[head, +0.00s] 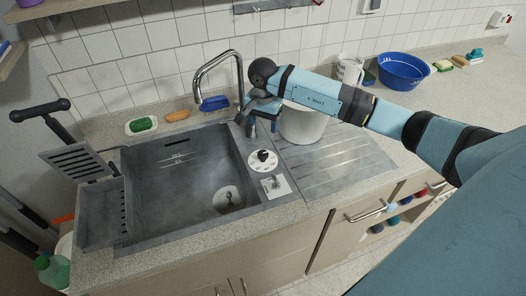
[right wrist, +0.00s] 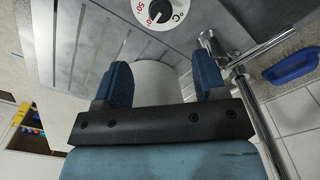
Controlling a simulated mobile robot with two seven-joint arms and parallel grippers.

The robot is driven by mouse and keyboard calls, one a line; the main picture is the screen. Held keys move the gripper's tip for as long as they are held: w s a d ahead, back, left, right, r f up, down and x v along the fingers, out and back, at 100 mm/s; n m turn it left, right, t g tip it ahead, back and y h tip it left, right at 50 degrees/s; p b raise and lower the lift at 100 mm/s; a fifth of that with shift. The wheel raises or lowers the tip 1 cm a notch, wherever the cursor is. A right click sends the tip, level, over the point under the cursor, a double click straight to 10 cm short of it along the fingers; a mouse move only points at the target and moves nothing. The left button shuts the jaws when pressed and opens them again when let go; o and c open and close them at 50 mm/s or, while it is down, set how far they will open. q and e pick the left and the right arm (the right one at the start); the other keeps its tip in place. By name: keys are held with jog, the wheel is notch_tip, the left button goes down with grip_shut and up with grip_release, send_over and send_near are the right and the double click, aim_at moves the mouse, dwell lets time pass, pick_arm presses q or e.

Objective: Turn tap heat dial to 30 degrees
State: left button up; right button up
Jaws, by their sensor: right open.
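The tap heat dial (head: 263,160) is a white disc with a black knob, on the sink's right rim. In the right wrist view the dial (right wrist: 160,12) shows at the top edge, partly cut off, with a °C sign and a red 50; the exact setting is too small to read. The chrome tap (head: 222,68) arches over the back of the sink. My right gripper (head: 263,122) is open, beside the tap and behind the dial, apart from the dial. Its two blue fingers (right wrist: 161,82) show with a gap between them. My left gripper is not in view.
A white pot (head: 303,125) stands close right of my right gripper, partly behind my arm. The grey sink (head: 175,185) lies left of the dial. A square plate (head: 275,185) sits in front of it. A blue basin (head: 402,71) is at the back right.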

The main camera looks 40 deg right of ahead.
aim_at(263, 153)
notch_tip(263, 153, down, 12)
jog(key=p, duration=0.2)
jog(key=shift+a+p, duration=0.1)
jog(key=shift+p, duration=0.2)
jog(key=shift+f, duration=0.5)
jog(key=shift+c, duration=0.2)
jog(key=c, duration=0.9)
